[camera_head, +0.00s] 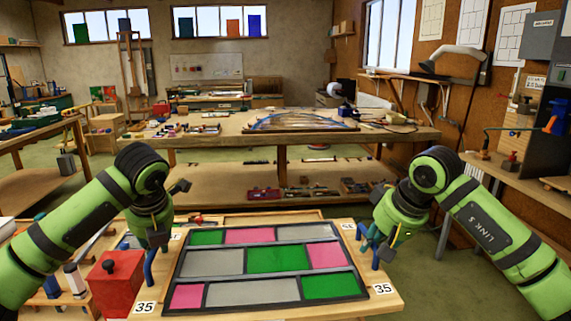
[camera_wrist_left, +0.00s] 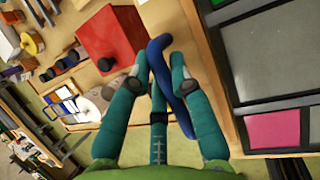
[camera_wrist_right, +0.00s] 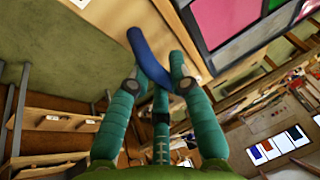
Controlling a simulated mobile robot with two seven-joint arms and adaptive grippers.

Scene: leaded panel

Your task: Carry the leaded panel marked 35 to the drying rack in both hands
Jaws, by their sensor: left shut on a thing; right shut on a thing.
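The leaded panel (camera_head: 262,262) has green, pink and grey panes in dark lead. It lies flat on a wooden board (camera_head: 350,308) with 35 tags at its corners. My left gripper (camera_head: 150,245) is shut on a blue handle (camera_wrist_left: 157,55) at the board's left side. My right gripper (camera_head: 376,243) is shut on another blue handle (camera_wrist_right: 148,58) at the right side. The panel's edge also shows in the left wrist view (camera_wrist_left: 275,128) and right wrist view (camera_wrist_right: 222,18). I cannot make out which thing is the drying rack.
A red box (camera_head: 115,285) with a knob stands close by the board's left side. A long workbench (camera_head: 225,140) with a lower shelf crosses the room ahead. Side benches stand at left (camera_head: 35,142) and right (camera_head: 520,187). Green floor shows between them.

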